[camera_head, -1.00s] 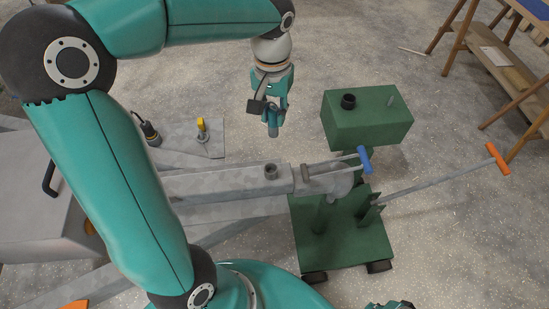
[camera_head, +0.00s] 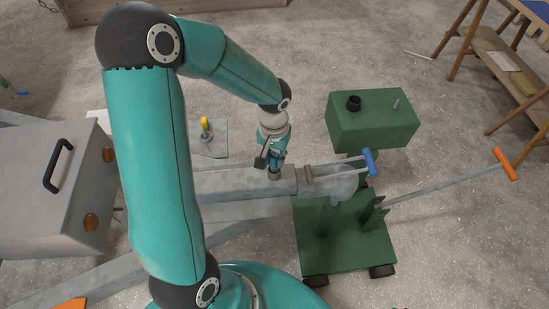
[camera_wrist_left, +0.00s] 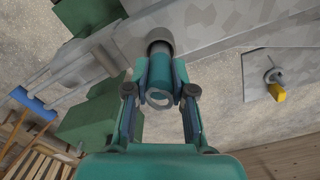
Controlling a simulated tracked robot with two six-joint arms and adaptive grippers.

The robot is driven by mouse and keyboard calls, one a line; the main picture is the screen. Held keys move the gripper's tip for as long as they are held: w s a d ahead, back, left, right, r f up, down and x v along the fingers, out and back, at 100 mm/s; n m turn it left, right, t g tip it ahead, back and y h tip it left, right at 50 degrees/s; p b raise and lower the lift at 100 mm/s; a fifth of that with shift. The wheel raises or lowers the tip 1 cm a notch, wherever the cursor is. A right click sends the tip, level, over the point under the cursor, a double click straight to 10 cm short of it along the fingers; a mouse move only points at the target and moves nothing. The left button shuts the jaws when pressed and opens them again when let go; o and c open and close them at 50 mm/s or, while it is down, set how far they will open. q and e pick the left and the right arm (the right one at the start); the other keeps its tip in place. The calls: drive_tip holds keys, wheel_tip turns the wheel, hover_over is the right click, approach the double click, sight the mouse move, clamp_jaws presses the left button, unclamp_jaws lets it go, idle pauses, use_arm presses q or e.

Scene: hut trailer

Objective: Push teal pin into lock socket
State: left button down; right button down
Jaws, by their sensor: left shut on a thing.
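The teal pin (camera_wrist_left: 165,75) is a short cylinder with a pale ring at its near end. My left gripper (camera_wrist_left: 160,92) is shut on it, with one finger on each side. In the head view my left gripper (camera_head: 275,163) points down over the grey drawbar (camera_head: 235,182). The lock socket (camera_wrist_left: 158,47) is a short grey tube on the drawbar, in line with the pin's far end. The pin's far end is at the socket's mouth. How deep it sits cannot be told. My right gripper is out of view.
A green cart (camera_head: 335,255) with a green box (camera_head: 372,122) stands to the right. A blue handle (camera_head: 370,162) and an orange-tipped lever (camera_head: 430,190) stick out there. A yellow-topped fitting (camera_head: 205,124) and a grey box (camera_head: 45,215) lie left. A wooden table stands far right.

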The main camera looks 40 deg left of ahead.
use_arm(q)
drive_tip(key=shift+f, duration=0.4)
drive_tip(key=shift+f, duration=0.1)
drive_tip(key=c, duration=1)
unclamp_jaws()
